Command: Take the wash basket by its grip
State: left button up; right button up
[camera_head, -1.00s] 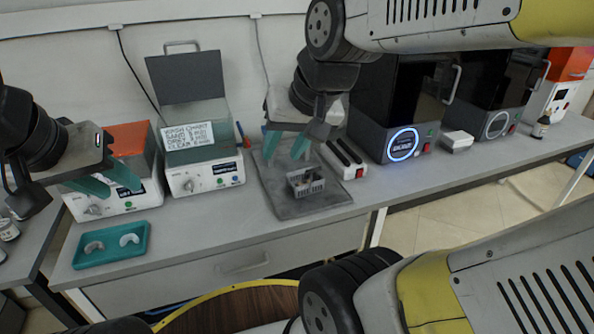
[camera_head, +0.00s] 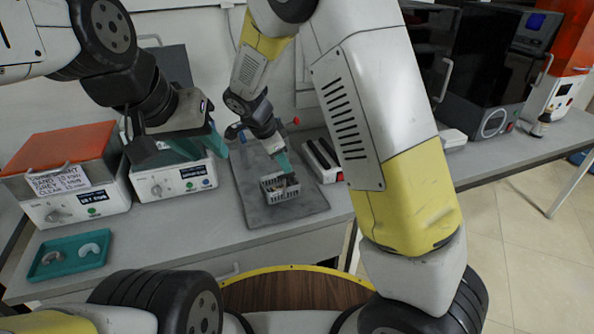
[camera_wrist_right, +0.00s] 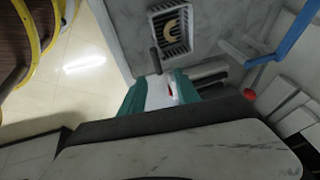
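The wash basket (camera_head: 281,194) is a small grey mesh basket on the dark grey mat. In the right wrist view the basket (camera_wrist_right: 172,30) holds a pale curved piece, and a dark upright grip (camera_wrist_right: 155,61) rises from its side. My right gripper (camera_head: 285,165) points down just above the basket. In the right wrist view its teal fingers (camera_wrist_right: 157,82) are apart, with the grip's end near the gap between them; contact cannot be made out.
The mat (camera_head: 245,212) lies on the grey bench. Two washer units, one orange-lidded (camera_head: 70,145), stand to the left. A teal tray (camera_head: 40,275) with two arch pieces lies front left. A black-slotted block (camera_head: 322,160) is right of the mat. Dark ovens stand further right.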

aim_at(289, 175)
jog(key=x, duration=0.2)
jog(key=shift+w+d+f, duration=0.15)
jog(key=shift+f, duration=0.2)
jog(key=x, duration=0.5)
jog(key=shift+f, duration=0.2)
jog(key=shift+s, duration=0.2)
grip_shut()
dwell(0.7)
